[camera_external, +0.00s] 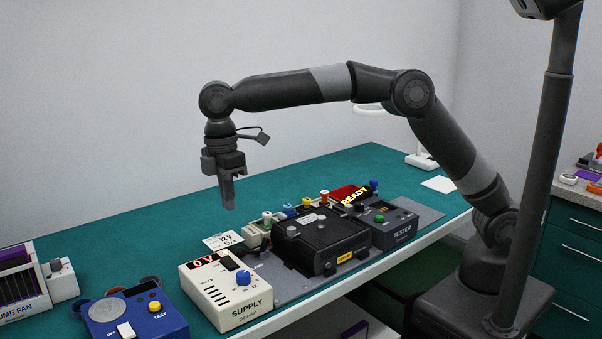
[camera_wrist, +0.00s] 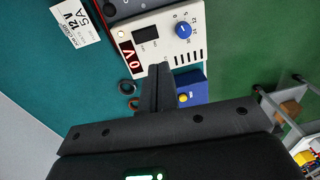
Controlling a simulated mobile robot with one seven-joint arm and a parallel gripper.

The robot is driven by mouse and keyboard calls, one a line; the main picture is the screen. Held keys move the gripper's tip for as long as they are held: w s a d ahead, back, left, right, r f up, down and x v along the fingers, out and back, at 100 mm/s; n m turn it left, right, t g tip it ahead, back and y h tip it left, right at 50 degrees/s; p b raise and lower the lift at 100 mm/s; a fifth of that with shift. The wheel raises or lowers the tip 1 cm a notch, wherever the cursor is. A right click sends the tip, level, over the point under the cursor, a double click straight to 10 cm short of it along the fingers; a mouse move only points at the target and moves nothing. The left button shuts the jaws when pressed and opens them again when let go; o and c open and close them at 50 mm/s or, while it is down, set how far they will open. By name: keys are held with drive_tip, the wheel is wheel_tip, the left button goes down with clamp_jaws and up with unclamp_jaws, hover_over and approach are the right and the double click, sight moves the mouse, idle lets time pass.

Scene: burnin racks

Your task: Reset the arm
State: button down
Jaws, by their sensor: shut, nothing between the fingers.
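My gripper (camera_external: 228,193) is shut and empty. It points down in the air above the green bench, behind the white supply box in the external view. My arm reaches left from its base at the right, with the elbow raised. In the wrist view my shut fingers (camera_wrist: 159,75) show at the middle, in front of the supply box and the blue box. The fingers touch nothing that I can see.
The green bench (camera_external: 150,225) holds a white supply (camera_external: 226,292) reading 0 V, a black fixture (camera_external: 320,238), a tester (camera_external: 393,222), a blue box (camera_external: 130,312), a fume fan (camera_external: 22,283) and a 12 V 5A card (camera_external: 222,240). The bench behind them is mostly clear.

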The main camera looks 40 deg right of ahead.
drive_tip(key=w+d+r+m+t, duration=0.1)
drive_tip(key=w+d+r+m, duration=0.15)
drive_tip(key=d, duration=0.75)
drive_tip(key=w+d+r+m+t, duration=0.1)
drive_tip(key=d+r+m, duration=0.2)
drive_tip(key=d, duration=0.8)
drive_tip(key=w+d+r+m+t, duration=0.1)
drive_tip(key=w+d+r+m, duration=0.15)
drive_tip(key=d, duration=0.75)
drive_tip(key=s+d+m+t, duration=0.1)
drive_tip(key=s+d+m, duration=0.25)
drive_tip(key=d, duration=0.45)
drive_tip(key=s+d+m+t, duration=0.15)
drive_tip(key=s+d, duration=0.25)
drive_tip(key=d, duration=0.4)
drive_tip(key=s+d+f+m+t, duration=0.1)
drive_tip(key=s+d+f+m, duration=0.4)
drive_tip(key=d, duration=0.5)
drive_tip(key=s+f, duration=0.2)
drive_tip(key=s, duration=0.1)
drive_tip(key=shift+s+f, duration=0.25)
drive_tip(key=shift+s, duration=0.15)
drive_tip(key=c, duration=2.1)
unclamp_jaws()
drive_tip(key=shift+d, duration=0.1)
